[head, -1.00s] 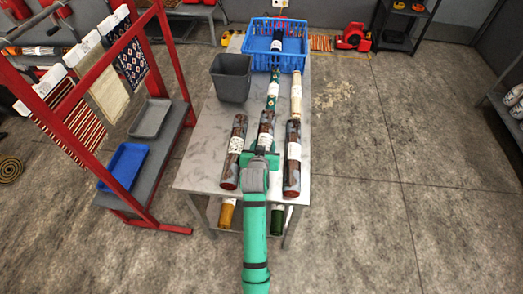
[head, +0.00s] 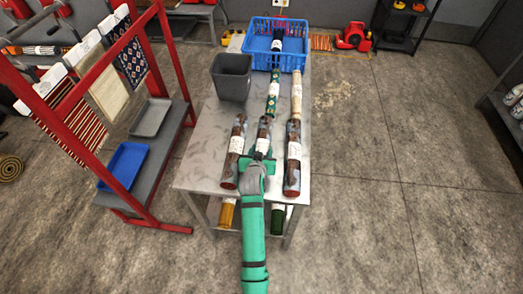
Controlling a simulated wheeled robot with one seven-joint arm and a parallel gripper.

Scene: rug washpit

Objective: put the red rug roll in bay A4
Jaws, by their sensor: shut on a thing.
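Three dark red-brown rug rolls with white paper bands lie side by side on the steel table: a left roll (head: 234,152), a middle roll (head: 264,135) and a right roll (head: 293,158). My gripper (head: 260,157) is shut on the near end of the middle roll. Its fingers are largely hidden by my wrist. I cannot tell whether this roll touches the table or is just above it. The label print is too small to read. No bay marked A4 can be made out.
The steel table (head: 205,165) also carries a grey bin (head: 232,78), a blue basket (head: 260,62) with a dark roll, a green roll (head: 274,95) and a cream roll (head: 297,92). Rolls lie on its lower shelf. A red rack (head: 175,75) stands left. Floor at right is open.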

